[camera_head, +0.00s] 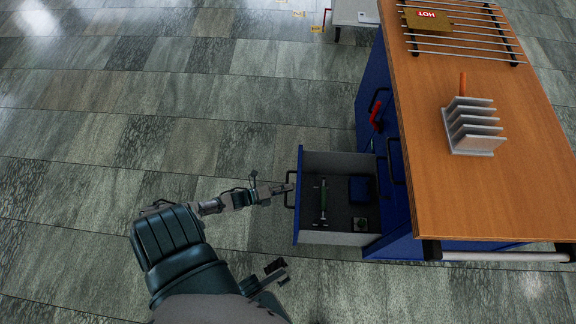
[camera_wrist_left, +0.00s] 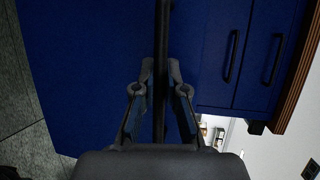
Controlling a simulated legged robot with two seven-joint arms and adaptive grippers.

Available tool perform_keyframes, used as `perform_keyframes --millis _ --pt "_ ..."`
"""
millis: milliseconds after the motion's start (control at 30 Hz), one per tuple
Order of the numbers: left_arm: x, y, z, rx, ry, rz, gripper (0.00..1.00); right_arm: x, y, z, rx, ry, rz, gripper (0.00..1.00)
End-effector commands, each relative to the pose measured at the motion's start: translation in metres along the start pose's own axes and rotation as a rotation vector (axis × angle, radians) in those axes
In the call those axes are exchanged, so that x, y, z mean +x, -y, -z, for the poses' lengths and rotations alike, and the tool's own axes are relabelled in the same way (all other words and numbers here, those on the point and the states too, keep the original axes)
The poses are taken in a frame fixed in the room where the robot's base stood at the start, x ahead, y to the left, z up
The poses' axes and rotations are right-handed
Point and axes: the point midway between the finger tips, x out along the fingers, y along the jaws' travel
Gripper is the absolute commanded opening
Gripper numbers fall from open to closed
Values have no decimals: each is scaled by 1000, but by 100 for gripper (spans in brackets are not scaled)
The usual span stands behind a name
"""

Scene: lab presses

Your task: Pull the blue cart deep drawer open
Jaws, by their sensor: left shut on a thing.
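The blue cart (camera_head: 398,190) stands at the right with a wooden top. Its deep drawer (camera_head: 337,238) is pulled out to the left, and its inside shows. The drawer's black handle (camera_head: 289,190) is on its blue front. My left gripper (camera_head: 288,188) is at this handle. In the left wrist view, my left gripper (camera_wrist_left: 160,90) is shut on the dark handle bar (camera_wrist_left: 161,60), with the blue drawer front (camera_wrist_left: 90,70) behind it. My right gripper does not show clearly in the head view.
Inside the drawer lie a green-grey tool (camera_head: 323,200), a blue box (camera_head: 360,188) and a small light item (camera_head: 360,224). A grey finned block (camera_head: 472,125) and a rack with a HOT sign (camera_head: 428,18) stand on the wooden top (camera_head: 500,190). The floor at the left is clear.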

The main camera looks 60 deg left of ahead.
Motion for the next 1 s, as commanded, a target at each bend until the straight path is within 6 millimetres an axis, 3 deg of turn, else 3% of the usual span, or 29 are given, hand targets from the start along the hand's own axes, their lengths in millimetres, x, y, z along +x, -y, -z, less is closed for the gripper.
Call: perform_keyframes --millis 67,100,167,200,567,1000 --pt "-3 -6 2 -2 0 -16 0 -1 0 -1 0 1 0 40" --pt "-2 -6 2 -2 0 -16 21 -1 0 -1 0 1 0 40" --pt "-2 -6 2 -2 0 -14 36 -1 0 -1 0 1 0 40" --pt "-2 -5 2 -2 0 -12 37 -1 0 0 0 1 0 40" --pt "-8 -2 1 0 0 -6 37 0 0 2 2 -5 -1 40" --pt "-96 -4 1 -4 0 -10 37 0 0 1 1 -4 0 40"
